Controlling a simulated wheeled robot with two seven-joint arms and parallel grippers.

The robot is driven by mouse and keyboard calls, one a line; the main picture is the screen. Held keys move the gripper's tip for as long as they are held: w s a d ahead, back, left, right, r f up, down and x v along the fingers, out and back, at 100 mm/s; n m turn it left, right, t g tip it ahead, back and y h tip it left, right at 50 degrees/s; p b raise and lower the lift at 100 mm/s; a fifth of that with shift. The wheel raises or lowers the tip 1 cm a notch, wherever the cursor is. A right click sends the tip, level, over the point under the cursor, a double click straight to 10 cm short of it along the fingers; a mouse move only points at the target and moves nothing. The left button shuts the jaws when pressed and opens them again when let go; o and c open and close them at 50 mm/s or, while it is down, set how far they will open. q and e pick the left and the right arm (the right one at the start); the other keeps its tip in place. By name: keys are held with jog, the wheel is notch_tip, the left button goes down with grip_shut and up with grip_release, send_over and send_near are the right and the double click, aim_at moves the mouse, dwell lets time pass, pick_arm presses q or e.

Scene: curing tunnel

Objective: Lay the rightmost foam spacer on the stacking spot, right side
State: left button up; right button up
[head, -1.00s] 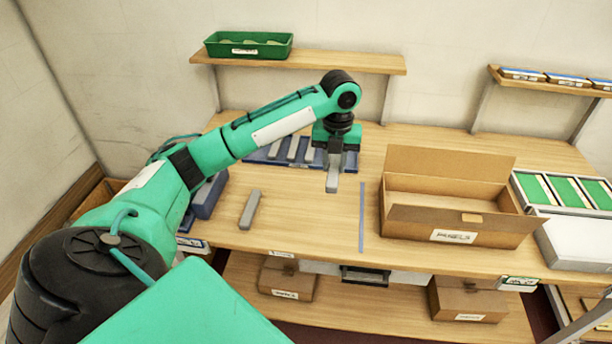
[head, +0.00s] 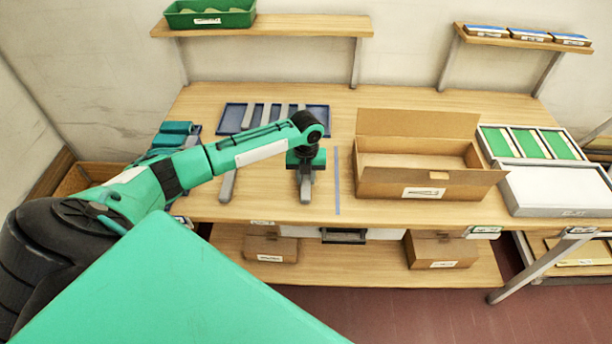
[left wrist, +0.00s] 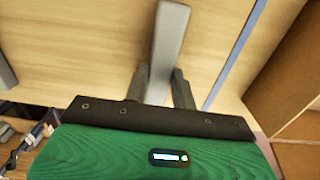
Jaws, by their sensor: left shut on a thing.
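My left gripper (head: 305,190) is shut on a grey foam spacer (left wrist: 170,35), a long flat bar. In the left wrist view the bar sticks out beyond the fingers (left wrist: 160,84). The gripper is low over the table, between the blue tray and the front edge; I cannot tell whether the bar touches the table. A second grey spacer (head: 228,184) lies to its left, partly behind my arm. Several more spacers lie in the blue tray (head: 232,118). No separate mark for the stacking spot is clear. My right gripper is not in view.
A blue tape line (head: 337,182) runs front to back just right of the gripper. An open cardboard box (head: 400,184) stands beyond it. A grey-white tray (head: 555,188) and green panels (head: 528,143) are farther right. A shelf (head: 290,25) hangs behind.

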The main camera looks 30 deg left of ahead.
aim_at(306, 180)
pick_arm(q)
jog(key=shift+f, duration=0.35)
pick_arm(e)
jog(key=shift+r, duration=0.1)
pick_arm(q)
jog(key=shift+f, duration=0.15)
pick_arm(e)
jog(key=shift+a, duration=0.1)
pick_arm(q)
jog(key=o, duration=0.9)
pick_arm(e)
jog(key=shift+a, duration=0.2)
pick_arm(q)
jog(key=shift+o, duration=0.2)
jog(key=shift+r, duration=0.3)
notch_tip(306, 180, up, 12)
jog(key=b, duration=0.2)
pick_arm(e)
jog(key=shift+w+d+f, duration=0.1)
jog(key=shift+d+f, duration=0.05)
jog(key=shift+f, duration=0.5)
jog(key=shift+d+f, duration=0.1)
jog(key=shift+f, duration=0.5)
pick_arm(q)
jog(key=shift+f, duration=0.1)
